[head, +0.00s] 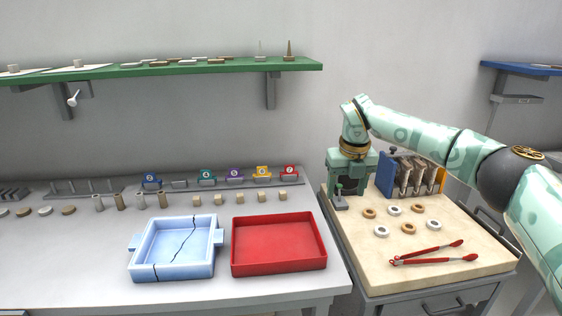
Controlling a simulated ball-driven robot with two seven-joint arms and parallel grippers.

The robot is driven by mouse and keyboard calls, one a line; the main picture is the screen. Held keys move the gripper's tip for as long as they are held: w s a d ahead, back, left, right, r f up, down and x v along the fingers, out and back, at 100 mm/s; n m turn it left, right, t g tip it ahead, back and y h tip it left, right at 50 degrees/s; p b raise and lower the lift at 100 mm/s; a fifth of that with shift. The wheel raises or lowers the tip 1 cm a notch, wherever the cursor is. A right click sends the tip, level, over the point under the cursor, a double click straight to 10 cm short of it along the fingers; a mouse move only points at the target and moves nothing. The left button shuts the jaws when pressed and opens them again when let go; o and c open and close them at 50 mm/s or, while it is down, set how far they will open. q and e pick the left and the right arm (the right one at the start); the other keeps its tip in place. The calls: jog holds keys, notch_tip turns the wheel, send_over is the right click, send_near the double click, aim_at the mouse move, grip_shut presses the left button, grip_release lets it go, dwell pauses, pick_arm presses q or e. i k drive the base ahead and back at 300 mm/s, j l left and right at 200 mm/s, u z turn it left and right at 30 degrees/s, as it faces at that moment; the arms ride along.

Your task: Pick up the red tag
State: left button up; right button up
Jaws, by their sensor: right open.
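The red tag (290,171) stands at the right end of a row of coloured numbered tags at the back of the grey bench. An orange tag (263,172) is just to its left. My right gripper (340,198) points down near the left edge of the wooden-topped cart, to the right of the red tag and apart from it. It is open, and I see nothing held in it. My left gripper is out of view.
A red tray (279,265) and a cracked blue tray (150,271) sit at the bench front. Small wooden blocks (240,199) stand before the tags. The cart (460,272) holds rings, red-handled tongs (428,253) and upright plates. A green shelf (200,69) hangs above.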

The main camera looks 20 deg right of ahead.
aim_at(289, 170)
jog(key=i, duration=1.2)
